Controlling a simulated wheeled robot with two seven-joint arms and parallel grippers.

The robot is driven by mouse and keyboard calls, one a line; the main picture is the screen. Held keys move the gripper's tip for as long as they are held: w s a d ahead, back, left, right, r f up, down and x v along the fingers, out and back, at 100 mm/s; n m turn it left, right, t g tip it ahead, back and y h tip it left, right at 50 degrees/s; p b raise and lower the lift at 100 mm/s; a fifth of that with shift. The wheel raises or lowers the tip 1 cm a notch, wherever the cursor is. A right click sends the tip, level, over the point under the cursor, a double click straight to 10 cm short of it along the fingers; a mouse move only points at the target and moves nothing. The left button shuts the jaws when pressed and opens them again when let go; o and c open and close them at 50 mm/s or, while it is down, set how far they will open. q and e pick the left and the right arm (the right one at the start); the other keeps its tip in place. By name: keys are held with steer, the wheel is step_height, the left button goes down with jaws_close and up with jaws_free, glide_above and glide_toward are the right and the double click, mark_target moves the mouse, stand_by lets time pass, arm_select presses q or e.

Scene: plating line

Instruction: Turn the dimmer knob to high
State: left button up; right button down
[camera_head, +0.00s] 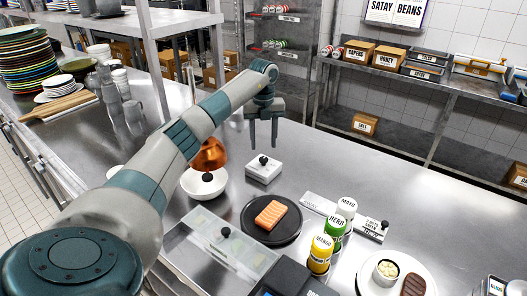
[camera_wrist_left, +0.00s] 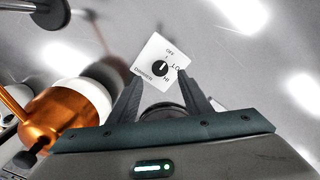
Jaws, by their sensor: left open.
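The dimmer is a small white box (camera_head: 264,173) on the steel counter, with a black knob (camera_head: 263,160) on top. In the left wrist view its white face (camera_wrist_left: 150,55) reads OFF, LO, HI and DIMMER around the black knob (camera_wrist_left: 159,69). A light mark shows on the knob, but it is too small to tell its setting surely. My left gripper (camera_head: 263,146) points down above the box, fingers apart. In the left wrist view the open fingers (camera_wrist_left: 162,80) frame the near side of the box, apart from the knob. My right gripper is out of view.
A copper lamp (camera_head: 211,156) hangs over a white bowl (camera_head: 204,186), left of the dimmer. A black plate (camera_head: 254,230) with a salmon fillet (camera_head: 270,214) is in front. Herb (camera_head: 334,231) and mango (camera_head: 320,254) bottles stand to the right. Counter behind the dimmer is clear.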

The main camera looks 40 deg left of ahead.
mark_target(263, 159)
arm_select(q)
steer(key=shift+f+p, duration=0.7)
steer(key=shift+f, duration=2.25)
steer(key=c, duration=1.1)
